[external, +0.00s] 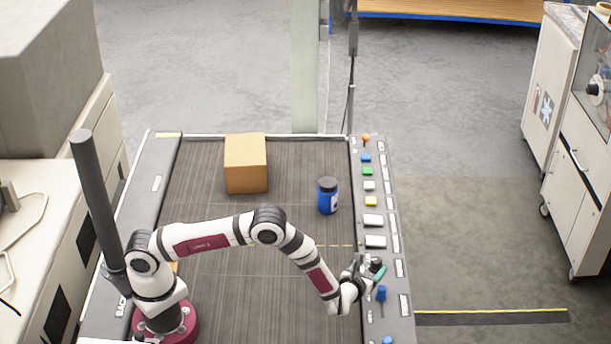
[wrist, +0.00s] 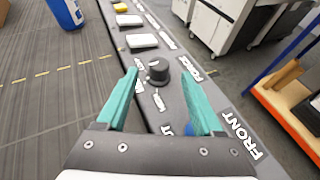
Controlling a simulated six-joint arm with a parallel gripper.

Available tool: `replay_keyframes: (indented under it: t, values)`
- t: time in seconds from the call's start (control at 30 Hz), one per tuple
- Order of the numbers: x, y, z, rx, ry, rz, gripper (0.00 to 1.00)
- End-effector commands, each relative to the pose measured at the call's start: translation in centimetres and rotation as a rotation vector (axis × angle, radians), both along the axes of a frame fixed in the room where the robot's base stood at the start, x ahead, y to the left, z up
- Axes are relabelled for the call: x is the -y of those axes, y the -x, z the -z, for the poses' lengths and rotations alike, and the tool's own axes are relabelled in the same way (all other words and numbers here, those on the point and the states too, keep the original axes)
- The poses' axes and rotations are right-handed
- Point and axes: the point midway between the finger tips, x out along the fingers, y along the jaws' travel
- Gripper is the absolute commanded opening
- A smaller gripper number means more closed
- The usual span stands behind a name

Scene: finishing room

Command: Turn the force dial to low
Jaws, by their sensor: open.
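The force dial (wrist: 158,72) is a round black knob on the grey control strip, with white lettering around it. Its pointer setting is too small to read. My gripper (wrist: 157,77) is open, with one teal finger on each side of the dial in the wrist view. I cannot tell whether either finger touches it. In the external view my gripper (external: 370,276) is over the right-hand control strip, and the black dial (external: 376,264) shows just beside the fingers.
A blue knob (external: 382,293) sits close to my gripper on the same strip. White, yellow, green and blue buttons and an orange knob (external: 366,138) line the strip further back.

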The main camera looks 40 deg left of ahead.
Motion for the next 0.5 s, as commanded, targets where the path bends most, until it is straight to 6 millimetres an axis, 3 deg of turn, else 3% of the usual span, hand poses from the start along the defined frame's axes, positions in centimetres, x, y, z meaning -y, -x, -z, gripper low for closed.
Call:
replay_keyframes:
  t: [0.2, 0.5]
  values:
    - [-1.4, -3.8, 1.7, 0.0, 0.001, -0.004, 0.68]
    - [-1.8, -5.2, 2.2, 0.0, 0.001, -0.001, 0.68]
